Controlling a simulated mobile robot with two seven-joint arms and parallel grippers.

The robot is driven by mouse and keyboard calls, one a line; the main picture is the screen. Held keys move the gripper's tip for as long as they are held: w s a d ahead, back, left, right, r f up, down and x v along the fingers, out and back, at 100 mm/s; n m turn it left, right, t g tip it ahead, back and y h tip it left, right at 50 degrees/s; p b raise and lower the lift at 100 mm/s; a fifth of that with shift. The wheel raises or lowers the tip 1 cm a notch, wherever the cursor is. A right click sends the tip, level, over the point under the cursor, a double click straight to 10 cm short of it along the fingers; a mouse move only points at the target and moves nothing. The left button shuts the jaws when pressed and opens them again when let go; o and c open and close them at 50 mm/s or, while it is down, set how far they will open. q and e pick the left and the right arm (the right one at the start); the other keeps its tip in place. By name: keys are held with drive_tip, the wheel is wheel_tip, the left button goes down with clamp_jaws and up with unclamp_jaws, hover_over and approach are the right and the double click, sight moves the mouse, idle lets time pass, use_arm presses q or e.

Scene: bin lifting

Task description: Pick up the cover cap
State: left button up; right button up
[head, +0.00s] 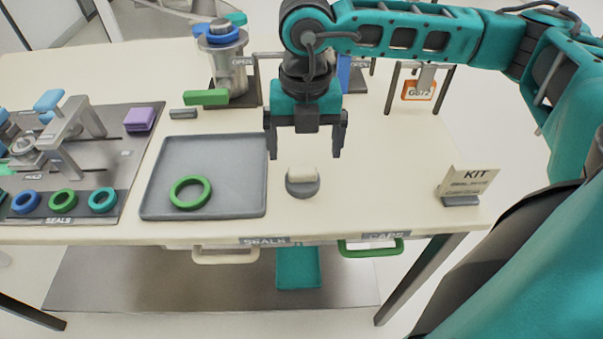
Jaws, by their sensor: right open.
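A small round grey piece with a cream block-like top (302,182) stands on the cream table, right of the grey tray. It looks like the cover cap, but no label on it tells. My right gripper (305,150) points down, open and empty, with its two fingers spread left and right. It appears above and slightly behind this piece, with a gap between fingertips and piece. The exact height is hard to judge from this one view. My left gripper is not in view.
The grey tray (226,150) holds a green ring (190,192). A metal fixture (232,75) with a green block stands behind. A seal rack (75,203) is at left, and a KIT sign (466,184) at right. The table between piece and sign is clear.

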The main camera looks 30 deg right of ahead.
sight(303, 171)
drive_tip(key=f, duration=0.6)
drive_tip(key=shift+s+a+f, duration=0.1)
drive_tip(key=shift+a+f, duration=0.2)
drive_tip(key=shift+f, duration=0.05)
drive_tip(key=c, duration=1)
drive_tip(key=shift+r, duration=0.1)
